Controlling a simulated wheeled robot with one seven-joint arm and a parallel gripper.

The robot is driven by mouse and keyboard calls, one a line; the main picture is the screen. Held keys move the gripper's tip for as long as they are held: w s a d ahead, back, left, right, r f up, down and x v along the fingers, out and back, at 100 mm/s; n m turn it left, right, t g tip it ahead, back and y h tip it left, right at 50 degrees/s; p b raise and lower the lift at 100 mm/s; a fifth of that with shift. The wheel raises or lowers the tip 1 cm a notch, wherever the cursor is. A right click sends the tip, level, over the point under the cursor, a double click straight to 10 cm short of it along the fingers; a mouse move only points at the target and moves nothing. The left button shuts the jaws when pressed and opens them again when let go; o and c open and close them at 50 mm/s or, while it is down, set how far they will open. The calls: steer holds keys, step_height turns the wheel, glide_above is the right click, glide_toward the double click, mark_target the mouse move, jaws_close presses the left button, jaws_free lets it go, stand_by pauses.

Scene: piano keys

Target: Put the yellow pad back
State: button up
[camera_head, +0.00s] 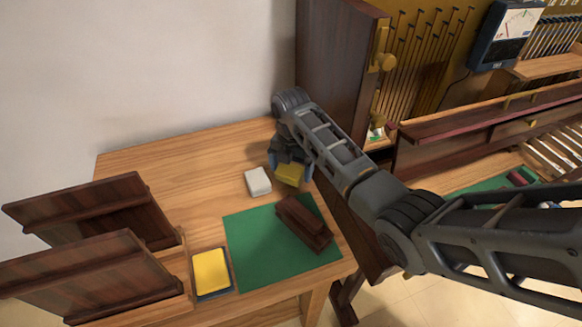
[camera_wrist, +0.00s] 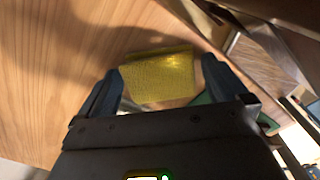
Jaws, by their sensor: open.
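A yellow pad (camera_head: 290,174) is at my gripper, near the back right of the wooden table. In the wrist view the yellow pad (camera_wrist: 160,75) lies between the two dark fingers, with a small gap visible at the right finger. My gripper (camera_wrist: 161,66) is open around it. In the head view my gripper (camera_head: 288,163) is partly hidden by the arm and the pad. Whether the pad touches the table is unclear. A second yellow pad-like piece (camera_head: 210,271) lies on a dark blue tray (camera_head: 229,287) at the table's front.
A white block (camera_head: 257,181) sits just left of the pad. A dark brown wooden block (camera_head: 304,222) lies on a green mat (camera_head: 250,247). Dark wooden racks (camera_head: 95,275) stand at front left. A tall wooden cabinet (camera_head: 335,60) rises close behind my gripper. The table's back left is clear.

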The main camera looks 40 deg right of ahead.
mark_target(291, 169)
step_height(291, 169, up, 12)
steer(key=shift+r, duration=0.15)
stand_by(0.4)
